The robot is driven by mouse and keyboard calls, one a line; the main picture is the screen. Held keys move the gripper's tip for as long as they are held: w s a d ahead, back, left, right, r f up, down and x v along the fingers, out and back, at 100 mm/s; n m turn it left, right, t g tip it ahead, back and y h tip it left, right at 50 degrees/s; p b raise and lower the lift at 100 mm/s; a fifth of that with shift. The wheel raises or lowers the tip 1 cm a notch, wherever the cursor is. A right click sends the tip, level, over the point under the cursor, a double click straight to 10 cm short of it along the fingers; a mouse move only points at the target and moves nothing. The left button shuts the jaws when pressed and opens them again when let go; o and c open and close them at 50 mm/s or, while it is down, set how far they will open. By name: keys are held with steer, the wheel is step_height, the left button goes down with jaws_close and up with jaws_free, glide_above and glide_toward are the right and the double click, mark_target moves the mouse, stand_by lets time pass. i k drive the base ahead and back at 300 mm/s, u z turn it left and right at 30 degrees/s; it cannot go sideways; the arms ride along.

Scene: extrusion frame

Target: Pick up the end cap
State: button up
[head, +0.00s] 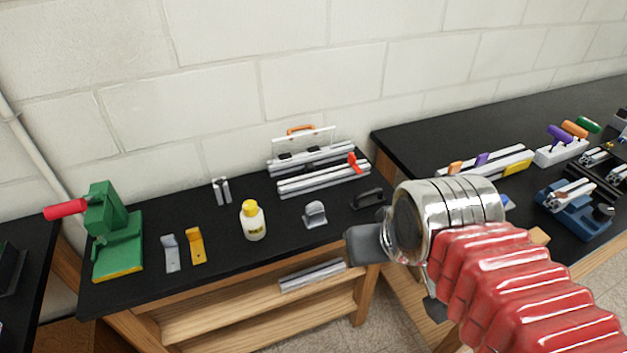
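I cannot surely tell which part is the end cap. A small grey rounded part (315,214) stands near the front of the black-topped bench, right of a yellow-capped bottle. A low black part (368,199), like a handle, lies to its right. My gripper (400,280) is at the right of the head view, in front of the bench edge, right of and nearer than both parts. Its dark grey fingers appear wide apart, with nothing seen between them. The silver wrist and red sleeve hide part of the bench and the gripper.
The bottle (252,221), a green press (115,235) with a red handle, grey (171,253) and yellow (196,246) brackets and aluminium profiles (322,178) stand on the bench (285,236). A second bench at right holds a blue vise (573,208). The bench's front strip is mostly clear.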

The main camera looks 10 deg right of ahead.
mark_target(308, 167)
steer(key=z, duration=0.15)
steer(key=k, duration=0.1)
steer(key=u, duration=1.2)
steer(key=i, duration=0.5)
steer(key=z, duration=0.05)
